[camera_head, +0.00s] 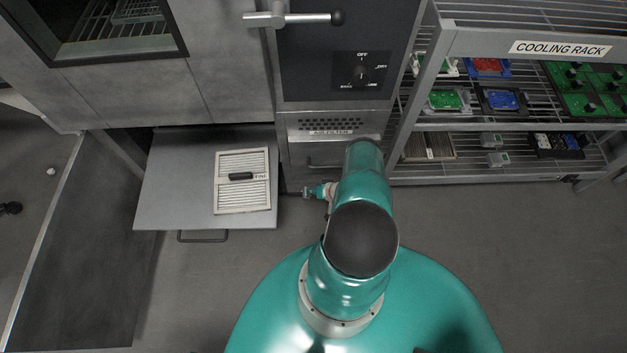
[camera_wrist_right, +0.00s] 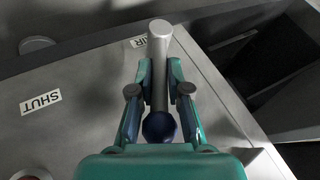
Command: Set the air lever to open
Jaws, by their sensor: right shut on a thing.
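The air lever (camera_wrist_right: 159,66) is a grey rod with a dark blue ball knob (camera_wrist_right: 159,124) in the right wrist view. It points away from the SHUT label (camera_wrist_right: 41,102), near a partly hidden AIR label (camera_wrist_right: 137,42). My right gripper (camera_wrist_right: 160,72) is shut on the lever, one teal finger on each side of the rod. In the head view my right gripper (camera_head: 314,191) shows small, beside the lower front of the oven cabinet. The lever cannot be made out there. My left gripper is not in view.
A pulled-out grey shelf (camera_head: 180,185) with a white slatted filter (camera_head: 243,200) is left of my right gripper. The air filter slot (camera_head: 330,133), a control dial (camera_head: 361,71) and a handle (camera_head: 300,18) are above. A cooling rack (camera_head: 500,125) with trays stands at right.

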